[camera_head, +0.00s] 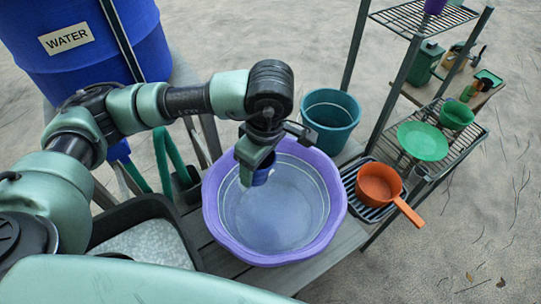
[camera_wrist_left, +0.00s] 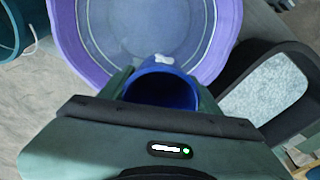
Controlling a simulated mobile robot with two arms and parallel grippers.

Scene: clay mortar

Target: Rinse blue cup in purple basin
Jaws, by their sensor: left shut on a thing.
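The blue cup (camera_head: 262,175) is held by my left gripper (camera_head: 258,168) over the left part of the purple basin (camera_head: 334,208). In the left wrist view the cup (camera_wrist_left: 160,89) sits between the two fingers of my left gripper (camera_wrist_left: 162,88), with its dark open mouth facing the camera. The purple basin (camera_wrist_left: 68,45) lies beyond it in that view. Clear water seems to fill the lower part of the basin. I cannot tell whether the cup touches the water. My right gripper is not in view.
A blue barrel labelled WATER (camera_head: 90,60) stands at the upper left. A teal bucket (camera_head: 331,118) is behind the basin. An orange pan (camera_head: 378,184) lies on a dark rack at right. A metal shelf holds green dishes (camera_head: 423,141). A dark tray (camera_head: 140,212) is left of the basin.

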